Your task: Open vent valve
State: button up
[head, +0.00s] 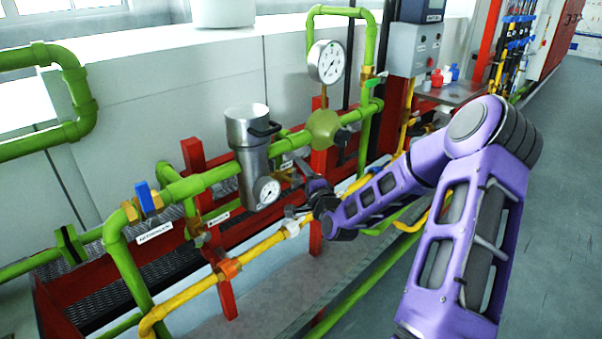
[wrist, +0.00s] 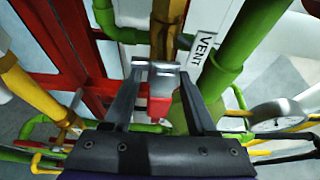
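In the wrist view, a white label reading VENT (wrist: 202,48) sits beside a brass-coloured fitting (wrist: 166,28) on the green pipework. A small red part (wrist: 160,90), which looks like the vent valve's handle, shows between the fingers of my gripper (wrist: 159,76). The fingers are apart, one on each side of it; I cannot tell whether they touch it. A pale metal piece lies across the gap at the fingertips. In the head view, my gripper (head: 306,196) is beside the pipework, right of the lower gauge, and hides the valve.
A steel cylinder (head: 246,140) with a small gauge (head: 267,192) stands close left of my gripper. A larger gauge (head: 328,62) is above. Red posts (head: 194,160), a yellow pipe (head: 190,295) and a blue-handled valve (head: 148,198) surround the area. The floor at right is clear.

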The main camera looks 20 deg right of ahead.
jog(key=shift+s, duration=0.1)
jog(key=s+p, duration=0.4)
jog(key=s, duration=1.3)
jog(key=shift+a, duration=0.4)
jog(key=shift+f, duration=0.1)
